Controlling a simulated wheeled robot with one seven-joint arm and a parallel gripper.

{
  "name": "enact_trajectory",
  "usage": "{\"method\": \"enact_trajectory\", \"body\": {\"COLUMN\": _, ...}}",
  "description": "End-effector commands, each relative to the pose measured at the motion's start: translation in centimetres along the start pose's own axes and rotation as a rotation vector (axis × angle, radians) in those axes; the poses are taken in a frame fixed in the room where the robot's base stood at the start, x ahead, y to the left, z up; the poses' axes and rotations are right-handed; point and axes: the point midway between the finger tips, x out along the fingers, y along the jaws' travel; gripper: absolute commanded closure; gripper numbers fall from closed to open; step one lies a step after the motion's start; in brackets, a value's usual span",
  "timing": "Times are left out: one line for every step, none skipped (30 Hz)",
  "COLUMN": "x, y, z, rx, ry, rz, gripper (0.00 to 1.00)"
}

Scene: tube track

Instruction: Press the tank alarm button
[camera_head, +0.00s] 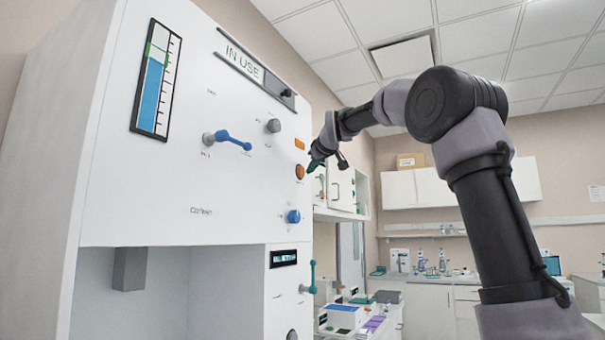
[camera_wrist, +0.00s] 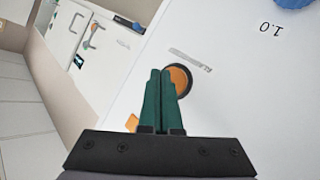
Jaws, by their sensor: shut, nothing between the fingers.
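The tank alarm button appears to be the round orange button (camera_head: 300,172) in a dark ring, near the right edge of the white panel. It also shows in the wrist view (camera_wrist: 180,79), partly hidden behind my fingertips. My gripper (camera_head: 314,163) is shut and empty, with its green fingers (camera_wrist: 160,75) pointing at the button. The fingertips overlap the button's left part in the wrist view. I cannot tell whether they touch it. A small orange label (camera_head: 299,144) sits just above the button.
The white panel (camera_head: 130,190) also carries a blue level gauge (camera_head: 154,80), a blue lever (camera_head: 232,140), a grey knob (camera_head: 273,126), a blue knob (camera_head: 293,216) and an "IN USE" sign (camera_head: 242,62). Below is an open recess. A counter with lab items stands behind at the right.

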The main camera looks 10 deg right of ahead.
Motion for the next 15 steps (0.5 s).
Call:
{"method": "enact_trajectory", "body": {"x": 0.0, "y": 0.0, "z": 0.0, "rx": 0.000, "ry": 0.000, "rz": 0.000, "gripper": 1.00}}
{"method": "enact_trajectory", "body": {"x": 0.0, "y": 0.0, "z": 0.0, "rx": 0.000, "ry": 0.000, "rz": 0.000, "gripper": 1.00}}
{"method": "enact_trajectory", "body": {"x": 0.0, "y": 0.0, "z": 0.0, "rx": 0.000, "ry": 0.000, "rz": 0.000, "gripper": 1.00}}
{"method": "enact_trajectory", "body": {"x": 0.0, "y": 0.1, "z": 0.0, "rx": 0.000, "ry": 0.000, "rz": 0.000, "gripper": 1.00}}
{"method": "enact_trajectory", "body": {"x": -0.1, "y": 0.1, "z": 0.1, "rx": 0.001, "ry": 0.000, "rz": 0.001, "gripper": 1.00}}
{"method": "enact_trajectory", "body": {"x": -0.3, "y": 0.2, "z": 0.2, "rx": 0.002, "ry": 0.000, "rz": 0.001, "gripper": 1.00}}
{"method": "enact_trajectory", "body": {"x": -0.4, "y": 0.4, "z": 0.3, "rx": 0.002, "ry": -0.001, "rz": 0.001, "gripper": 1.00}}
{"method": "enact_trajectory", "body": {"x": -0.6, "y": 0.6, "z": 0.5, "rx": 0.001, "ry": -0.002, "rz": 0.002, "gripper": 1.00}}
{"method": "enact_trajectory", "body": {"x": -0.9, "y": 0.8, "z": 0.7, "rx": 0.002, "ry": -0.002, "rz": 0.002, "gripper": 1.00}}
{"method": "enact_trajectory", "body": {"x": -1.1, "y": 0.9, "z": 0.8, "rx": 0.002, "ry": -0.001, "rz": 0.003, "gripper": 1.00}}
{"method": "enact_trajectory", "body": {"x": -1.4, "y": 1.1, "z": 1.0, "rx": 0.001, "ry": -0.001, "rz": 0.003, "gripper": 1.00}}
{"method": "enact_trajectory", "body": {"x": -1.6, "y": 1.3, "z": 1.2, "rx": 0.002, "ry": -0.001, "rz": 0.003, "gripper": 1.00}}
{"method": "enact_trajectory", "body": {"x": -1.8, "y": 1.4, "z": 1.4, "rx": 0.001, "ry": -0.001, "rz": 0.003, "gripper": 1.00}}
{"method": "enact_trajectory", "body": {"x": -2.0, "y": 1.6, "z": 1.5, "rx": 0.001, "ry": -0.001, "rz": 0.003, "gripper": 1.00}}
{"method": "enact_trajectory", "body": {"x": -2.3, "y": 1.8, "z": 1.7, "rx": 0.001, "ry": -0.001, "rz": 0.003, "gripper": 1.00}}
